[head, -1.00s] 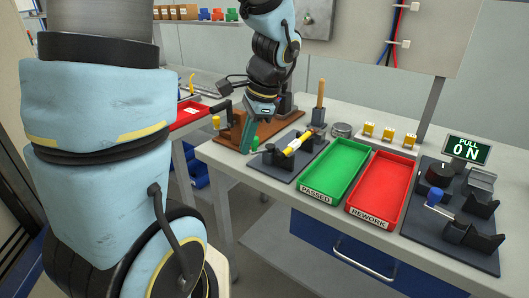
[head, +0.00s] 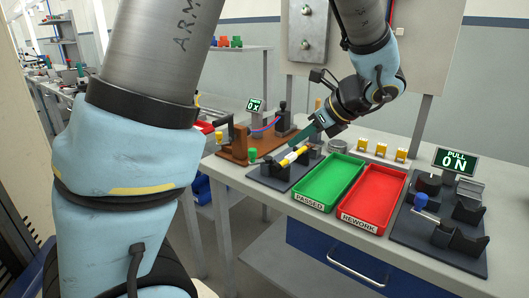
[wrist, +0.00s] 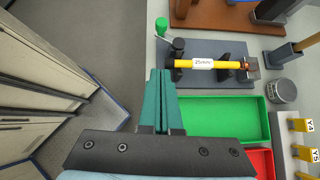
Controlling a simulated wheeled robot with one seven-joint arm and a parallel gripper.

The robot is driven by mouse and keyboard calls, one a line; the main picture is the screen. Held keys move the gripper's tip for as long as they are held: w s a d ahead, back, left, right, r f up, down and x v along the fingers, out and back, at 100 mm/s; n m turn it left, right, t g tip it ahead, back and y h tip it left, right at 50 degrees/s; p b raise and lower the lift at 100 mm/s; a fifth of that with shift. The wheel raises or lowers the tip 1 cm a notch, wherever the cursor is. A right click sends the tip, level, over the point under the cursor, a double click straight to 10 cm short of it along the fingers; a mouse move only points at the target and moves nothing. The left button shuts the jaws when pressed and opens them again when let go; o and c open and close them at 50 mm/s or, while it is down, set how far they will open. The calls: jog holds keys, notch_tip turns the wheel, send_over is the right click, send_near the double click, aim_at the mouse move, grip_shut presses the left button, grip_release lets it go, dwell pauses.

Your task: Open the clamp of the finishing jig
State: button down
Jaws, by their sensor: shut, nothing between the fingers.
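The jig is a dark plate (head: 277,176) with black supports, and it holds a yellow rod (head: 292,156) lying across it. In the wrist view the rod (wrist: 225,64) carries a white 25mm label. A lever with a green knob (wrist: 161,25) stands at the jig's left end, by a black post (wrist: 178,46); the knob also shows in the head view (head: 253,154). I cannot tell whether the clamp is closed. My gripper (head: 298,123) has teal fingers, shut and empty, above the jig. In the wrist view the fingertips (wrist: 161,72) appear below the knob, apart from it.
A brown-based fixture (head: 265,143) with a small display stands left of the jig. A green PASSED tray (head: 330,183) and red REWORK tray (head: 372,197) lie to the right. Beyond them is a dark PULL station (head: 430,240). Yellow-topped blocks (head: 381,149) line the back.

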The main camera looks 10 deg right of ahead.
jog(key=p, duration=0.1)
send_near(256, 157)
jog(key=f, duration=0.4)
jog(key=shift+w+a+f, duration=0.1)
jog(key=shift+w+a, duration=0.05)
jog(key=shift+a, duration=0.05)
jog(key=shift+w+a+p, duration=0.7)
jog(key=shift+w+a, duration=0.4)
jog(key=shift+w, duration=0.3)
